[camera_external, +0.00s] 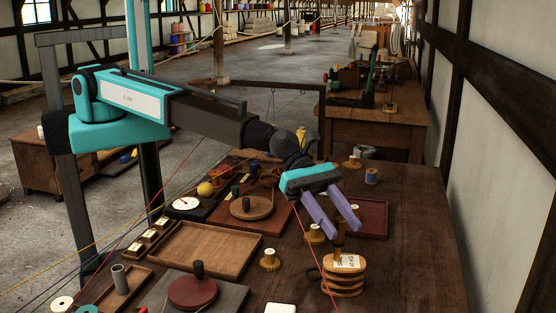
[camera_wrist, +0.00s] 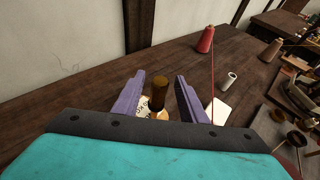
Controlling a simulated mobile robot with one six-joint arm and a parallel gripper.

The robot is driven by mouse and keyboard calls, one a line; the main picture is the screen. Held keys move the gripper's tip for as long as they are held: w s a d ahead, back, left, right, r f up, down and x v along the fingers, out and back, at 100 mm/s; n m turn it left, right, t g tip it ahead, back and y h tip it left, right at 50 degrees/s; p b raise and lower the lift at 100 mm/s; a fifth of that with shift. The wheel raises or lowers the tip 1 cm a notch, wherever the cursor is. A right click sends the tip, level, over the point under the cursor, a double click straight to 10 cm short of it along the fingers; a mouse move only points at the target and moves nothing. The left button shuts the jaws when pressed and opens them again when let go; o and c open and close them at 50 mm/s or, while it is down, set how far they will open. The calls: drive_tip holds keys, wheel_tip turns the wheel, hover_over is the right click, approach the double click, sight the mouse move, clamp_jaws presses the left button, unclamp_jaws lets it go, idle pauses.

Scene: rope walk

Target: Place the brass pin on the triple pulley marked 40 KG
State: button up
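The pulley (camera_external: 343,278) is a stack of light wooden discs near the front right of the bench. A white label with dark, upside-down marks lies on its top; I cannot read it surely. A dark brass-brown pin (camera_external: 340,238) stands upright over the pulley and appears to rest on its top. My gripper (camera_external: 334,228) is just above the pulley, its purple fingers on either side of the pin. In the wrist view, the pin (camera_wrist: 159,92) stands between the fingers with gaps on both sides, so my gripper (camera_wrist: 158,98) is open. The pin's foot is partly hidden.
A wooden tray (camera_external: 205,250), a dark red disc (camera_external: 192,291) and a red board (camera_external: 372,219) lie around. A red cone (camera_wrist: 206,40) stands in the wrist view. The bench's right side is clear.

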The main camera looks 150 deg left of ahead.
drive_tip(key=b+v, duration=0.2)
drive_tip(key=v, duration=0.9)
drive_tip(key=shift+s+b, duration=0.3)
drive_tip(key=shift+b, duration=0.1)
drive_tip(key=shift+r, duration=0.15)
idle(0.3)
